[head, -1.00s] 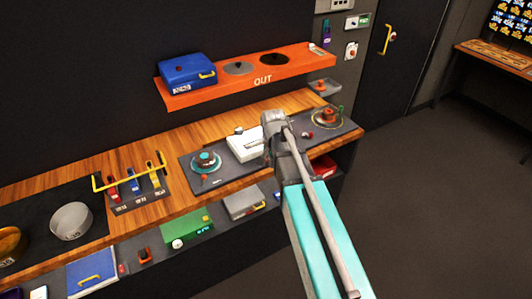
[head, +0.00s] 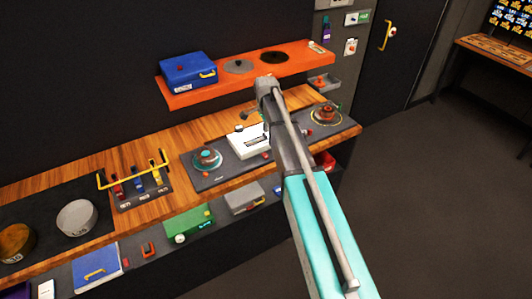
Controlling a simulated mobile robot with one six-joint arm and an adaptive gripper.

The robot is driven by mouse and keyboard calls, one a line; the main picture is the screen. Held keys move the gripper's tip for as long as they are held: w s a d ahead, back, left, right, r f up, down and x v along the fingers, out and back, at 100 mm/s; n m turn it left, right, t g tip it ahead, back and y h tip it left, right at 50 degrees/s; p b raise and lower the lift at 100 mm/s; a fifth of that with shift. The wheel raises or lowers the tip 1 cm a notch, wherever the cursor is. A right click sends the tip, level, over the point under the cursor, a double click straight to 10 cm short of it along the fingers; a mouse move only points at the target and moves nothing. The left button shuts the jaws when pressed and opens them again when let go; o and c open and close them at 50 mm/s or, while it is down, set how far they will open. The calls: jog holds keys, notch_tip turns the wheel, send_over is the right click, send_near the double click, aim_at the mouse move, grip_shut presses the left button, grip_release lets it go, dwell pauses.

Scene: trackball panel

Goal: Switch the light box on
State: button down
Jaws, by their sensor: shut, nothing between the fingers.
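A white box (head: 247,143), which looks like the light box, sits on the dark trackball panel (head: 222,178) on the wooden counter. It has a dark label on its front, and my arm covers part of its right side. Whether it is lit, and where its switch is, I cannot tell.
An orange shelf (head: 205,94) with a blue case (head: 188,70) hangs behind. Levers with a yellow bar (head: 132,170) stand at left.

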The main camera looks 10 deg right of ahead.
aim_at(265, 156)
jog(key=shift+f, duration=0.25)
notch_tip(265, 156, down, 14)
jog(key=b, duration=1.4)
jog(key=shift+r, duration=0.2)
jog(key=shift+d, duration=0.15)
dwell(0.4)
jog(key=shift+s+d+f, duration=0.1)
jog(key=shift+d+f, duration=0.05)
jog(key=shift+d, duration=0.05)
jog(key=shift+a, duration=0.4)
jog(key=shift+t, duration=0.3)
jog(key=shift+w, duration=0.25)
